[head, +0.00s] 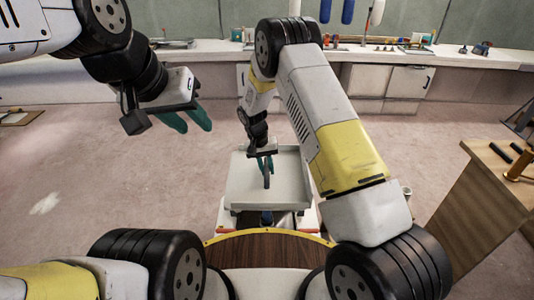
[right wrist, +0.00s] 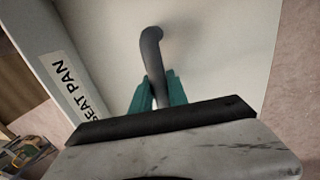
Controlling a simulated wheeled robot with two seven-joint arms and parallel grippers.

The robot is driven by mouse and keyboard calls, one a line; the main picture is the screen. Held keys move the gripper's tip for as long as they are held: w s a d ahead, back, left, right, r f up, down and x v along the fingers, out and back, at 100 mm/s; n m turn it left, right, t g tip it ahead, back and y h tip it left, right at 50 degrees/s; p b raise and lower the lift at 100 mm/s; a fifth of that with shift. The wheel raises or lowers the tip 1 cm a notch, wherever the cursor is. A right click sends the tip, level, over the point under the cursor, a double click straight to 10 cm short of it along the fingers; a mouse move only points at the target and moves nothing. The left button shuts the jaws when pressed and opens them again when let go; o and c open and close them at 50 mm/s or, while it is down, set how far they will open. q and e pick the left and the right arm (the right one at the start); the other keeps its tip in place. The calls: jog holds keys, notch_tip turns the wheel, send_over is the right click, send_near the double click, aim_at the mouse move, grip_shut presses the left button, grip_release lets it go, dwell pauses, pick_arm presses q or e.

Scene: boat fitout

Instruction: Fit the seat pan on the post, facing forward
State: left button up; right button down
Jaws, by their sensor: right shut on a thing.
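A white, shallow, square pan with raised edges (head: 238,190) is low in front of me in the head view. Its edge bears the words "SEAT PAN", and it fills much of the right wrist view (right wrist: 215,60). A dark curved handle (right wrist: 151,48) stands over its flat face. My right gripper (head: 265,163) is shut on this handle, with the teal fingers (right wrist: 157,92) on either side of it. My left gripper (head: 187,121) is open and empty, raised at the upper left, well away from the pan. I cannot make out the post for certain.
A wooden stand (head: 470,195) with a brass-coloured fitting (head: 517,165) and dark bars is at the right. A long white workbench (head: 455,57) with tools runs along the back wall. The pinkish floor (head: 90,165) at the left is mostly clear.

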jog(key=c, duration=1.2)
grip_release()
notch_tip(320, 180, up, 8)
jog(key=a, duration=0.1)
jog(key=shift+a+f, duration=0.15)
jog(key=shift+a, duration=0.15)
